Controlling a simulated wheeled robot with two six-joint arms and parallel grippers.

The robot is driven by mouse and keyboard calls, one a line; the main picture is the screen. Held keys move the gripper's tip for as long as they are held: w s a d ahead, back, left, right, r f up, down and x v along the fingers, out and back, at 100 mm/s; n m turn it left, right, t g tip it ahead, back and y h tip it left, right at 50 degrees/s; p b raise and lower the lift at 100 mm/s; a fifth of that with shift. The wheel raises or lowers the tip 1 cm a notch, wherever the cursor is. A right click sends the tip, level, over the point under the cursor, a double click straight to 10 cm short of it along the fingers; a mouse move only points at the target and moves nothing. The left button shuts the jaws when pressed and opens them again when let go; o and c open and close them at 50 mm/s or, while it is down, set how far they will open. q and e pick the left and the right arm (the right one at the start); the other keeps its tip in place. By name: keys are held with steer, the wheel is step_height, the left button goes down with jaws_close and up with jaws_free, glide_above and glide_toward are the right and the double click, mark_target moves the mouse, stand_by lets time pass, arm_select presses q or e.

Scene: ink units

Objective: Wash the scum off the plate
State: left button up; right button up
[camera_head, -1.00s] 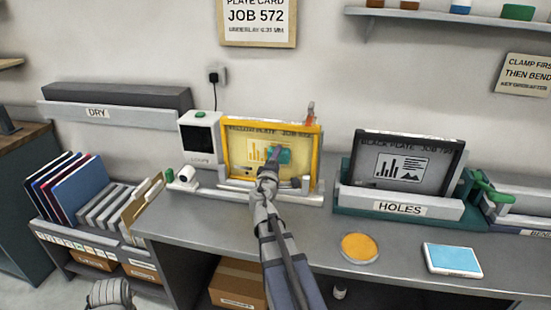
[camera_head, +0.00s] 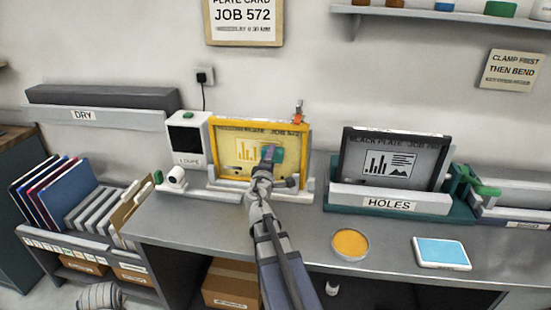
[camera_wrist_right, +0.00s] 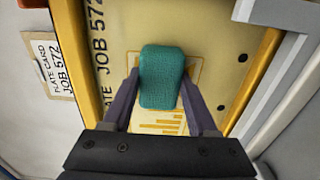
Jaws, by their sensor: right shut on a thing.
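The yellow-framed plate (camera_head: 236,150) stands upright in a grey stand on the bench, left of centre in the head view. It bears a printed chart, and its yellow face fills much of the wrist view (camera_wrist_right: 210,30). My right gripper (camera_head: 268,160) is in front of the plate, shut on a teal sponge (camera_wrist_right: 162,78). The sponge is held at the plate's face, over the printed chart; I cannot tell whether it touches. Any scum is hard to make out. My left gripper is not in view; only a bit of my left arm shows at the bottom left.
A black plate (camera_head: 356,160) stands in the green HOLES fixture (camera_head: 330,196) to the right. An orange round dish (camera_head: 350,243) and a blue pad (camera_head: 442,252) lie on the bench front. The LOUPE box (camera_head: 187,140) stands close left of the yellow plate.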

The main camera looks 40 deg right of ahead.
mark_target(238, 148)
steer(key=shift+w+a, duration=0.7)
steer(key=shift+w, duration=0.1)
steer(key=shift+w, duration=0.1)
steer(key=shift+w+a, duration=1.1)
steer(key=shift+w, duration=0.1)
steer(key=shift+w+a, duration=1.25)
steer(key=shift+w, duration=0.05)
steer(key=shift+w, duration=0.1)
steer(key=shift+w+a, duration=1.05)
steer(key=shift+w, duration=0.25)
